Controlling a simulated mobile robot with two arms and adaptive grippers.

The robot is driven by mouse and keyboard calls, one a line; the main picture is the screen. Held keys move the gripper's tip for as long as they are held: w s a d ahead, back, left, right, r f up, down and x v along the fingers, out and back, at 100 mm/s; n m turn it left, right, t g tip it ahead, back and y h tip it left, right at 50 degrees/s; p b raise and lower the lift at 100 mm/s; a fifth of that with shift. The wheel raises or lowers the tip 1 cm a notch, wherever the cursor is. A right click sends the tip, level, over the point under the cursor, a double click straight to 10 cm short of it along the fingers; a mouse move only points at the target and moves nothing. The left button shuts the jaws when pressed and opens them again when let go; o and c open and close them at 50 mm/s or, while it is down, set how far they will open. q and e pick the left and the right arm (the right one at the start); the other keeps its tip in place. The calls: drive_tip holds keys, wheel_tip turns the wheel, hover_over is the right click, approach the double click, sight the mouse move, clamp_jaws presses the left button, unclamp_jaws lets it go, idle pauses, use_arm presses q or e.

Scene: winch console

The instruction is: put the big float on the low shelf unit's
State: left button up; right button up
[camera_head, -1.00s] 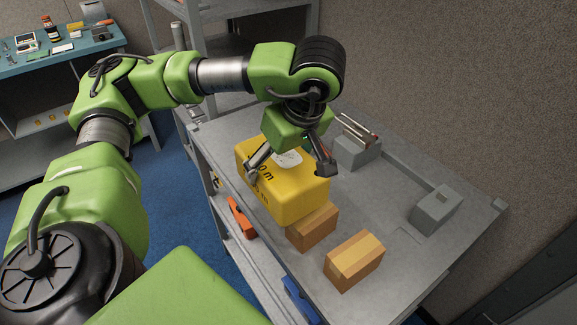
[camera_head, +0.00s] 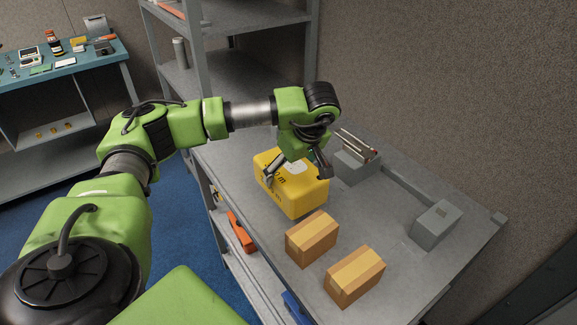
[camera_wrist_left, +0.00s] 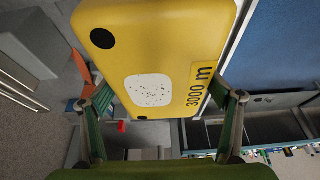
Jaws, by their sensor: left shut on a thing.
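The big float is a yellow block (camera_head: 303,198) with black lettering and a pale patch on top. In the left wrist view the float (camera_wrist_left: 165,55) fills the middle, marked "3000 m". My left gripper (camera_head: 297,177) is shut on it from above, one finger on each side. The float is over the grey top (camera_head: 400,275) of a low unit with a shelf below. I cannot tell whether its underside touches that top. My right gripper is not in view.
Two cardboard boxes (camera_head: 312,238) (camera_head: 354,276) stand in front of the float. A grey block with red-tipped rods (camera_head: 357,160) and a grey box (camera_head: 437,224) stand to the right. An orange object (camera_head: 241,232) lies on the lower shelf. A tall grey shelf (camera_head: 245,60) rises behind.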

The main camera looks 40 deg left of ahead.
use_arm(q)
drive_tip(key=f, duration=0.1)
drive_tip(key=f+p, duration=0.1)
drive_tip(key=shift+w+a+f, duration=0.15)
drive_tip(key=shift+w+f, duration=0.1)
drive_tip(key=shift+f, duration=0.35)
drive_tip(key=shift+f, duration=0.15)
drive_tip(key=o, duration=2.1)
drive_tip(key=shift+s+f, duration=0.1)
